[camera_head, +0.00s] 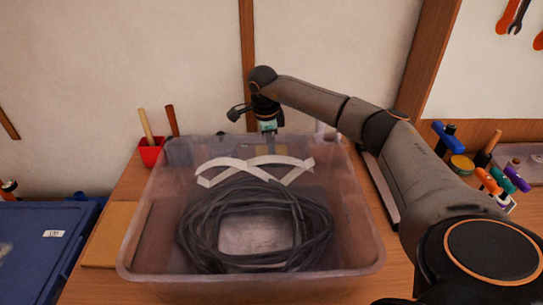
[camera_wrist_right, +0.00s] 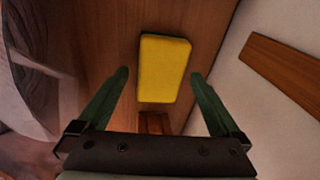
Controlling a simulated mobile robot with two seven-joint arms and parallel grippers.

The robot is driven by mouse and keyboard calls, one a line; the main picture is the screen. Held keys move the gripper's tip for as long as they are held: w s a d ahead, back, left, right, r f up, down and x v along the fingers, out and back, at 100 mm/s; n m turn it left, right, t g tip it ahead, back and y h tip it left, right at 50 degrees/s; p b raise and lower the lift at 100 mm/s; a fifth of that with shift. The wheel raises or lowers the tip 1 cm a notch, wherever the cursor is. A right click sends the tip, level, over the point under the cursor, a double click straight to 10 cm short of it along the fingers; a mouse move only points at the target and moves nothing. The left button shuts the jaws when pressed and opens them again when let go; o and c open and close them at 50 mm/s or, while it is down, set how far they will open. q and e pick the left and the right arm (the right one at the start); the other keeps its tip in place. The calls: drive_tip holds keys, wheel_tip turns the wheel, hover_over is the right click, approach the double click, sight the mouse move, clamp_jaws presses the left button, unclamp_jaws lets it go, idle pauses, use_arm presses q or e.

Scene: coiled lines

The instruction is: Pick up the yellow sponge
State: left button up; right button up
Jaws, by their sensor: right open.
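The yellow sponge (camera_wrist_right: 164,58) shows in the right wrist view, on a brown wooden surface near the wall. It lies ahead of my right gripper (camera_wrist_right: 160,76), between the lines of its two green fingers. The fingers are open, with nothing held between them. In the head view my right gripper (camera_head: 268,128) points down at the far edge of the clear bin. I cannot make out the sponge in the head view; the bin and gripper stand in front of that spot. My left gripper is not in view.
A clear plastic bin (camera_head: 145,232) holds coiled dark cable (camera_head: 202,235) and a white crossed strip (camera_head: 222,164). A red cup (camera_head: 150,153) with handles stands behind left. Several tools (camera_head: 490,180) lie at the right. A blue box (camera_head: 40,245) is at the left.

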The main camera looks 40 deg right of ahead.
drive_tip(key=shift+f, duration=0.55)
drive_tip(key=c, duration=1.2)
drive_tip(key=shift+r, duration=0.1)
drive_tip(key=shift+c, duration=0.2)
wheel_tip(320, 180, up, 10)
